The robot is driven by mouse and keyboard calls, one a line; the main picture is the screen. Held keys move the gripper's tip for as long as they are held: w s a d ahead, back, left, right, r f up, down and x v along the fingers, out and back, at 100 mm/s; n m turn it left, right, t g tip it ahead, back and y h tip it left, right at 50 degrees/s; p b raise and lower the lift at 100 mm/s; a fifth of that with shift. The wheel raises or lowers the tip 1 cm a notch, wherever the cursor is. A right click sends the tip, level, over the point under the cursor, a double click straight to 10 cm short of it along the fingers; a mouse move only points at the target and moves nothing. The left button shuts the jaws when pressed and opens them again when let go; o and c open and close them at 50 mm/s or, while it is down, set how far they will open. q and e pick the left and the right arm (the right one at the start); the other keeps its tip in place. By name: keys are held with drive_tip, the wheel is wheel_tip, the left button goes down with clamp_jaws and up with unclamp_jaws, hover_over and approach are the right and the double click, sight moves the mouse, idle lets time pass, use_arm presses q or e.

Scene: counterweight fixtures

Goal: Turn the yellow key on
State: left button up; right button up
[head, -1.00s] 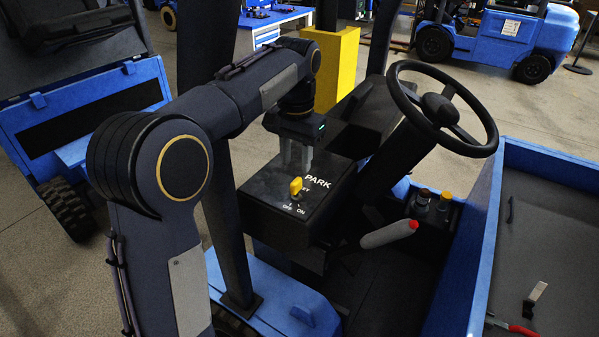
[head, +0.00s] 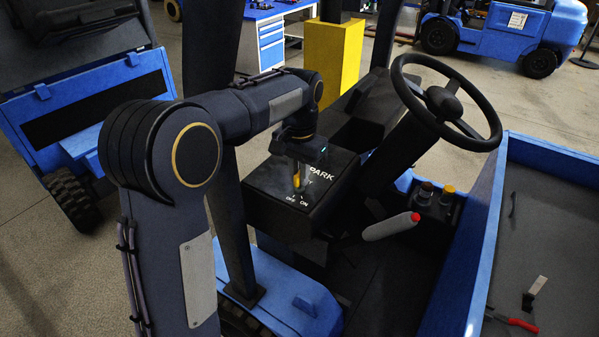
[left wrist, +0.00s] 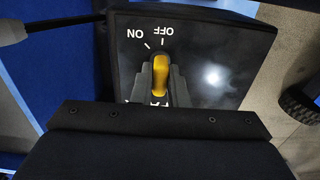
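The yellow key (head: 297,181) stands in the top of a black box (head: 262,183) marked PARK, OFF and ON. In the left wrist view the key (left wrist: 160,75) points roughly at the OFF mark, with ON to the left of it. My left gripper (head: 298,174) reaches down onto the key from above. Its two grey fingers (left wrist: 160,84) lie close against both sides of the key and look shut on it. The fingers hide part of the key and of the lettering. My right gripper is not in view.
A steering wheel (head: 446,102) on a dark column stands to the right of the box. A grey lever with a red tip (head: 391,227) and two knobs (head: 436,192) are lower right. A dark post rises left of the box. Red-handled pliers (head: 513,320) lie in the blue-walled tray.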

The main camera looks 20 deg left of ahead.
use_arm(q)
clamp_jaws()
drive_tip(key=m, duration=0.3)
drive_tip(key=shift+m, duration=0.4)
drive_tip(key=m, duration=0.5)
idle(0.3)
drive_tip(key=o, duration=0.7)
unclamp_jaws()
drive_tip(key=shift+r, duration=0.1)
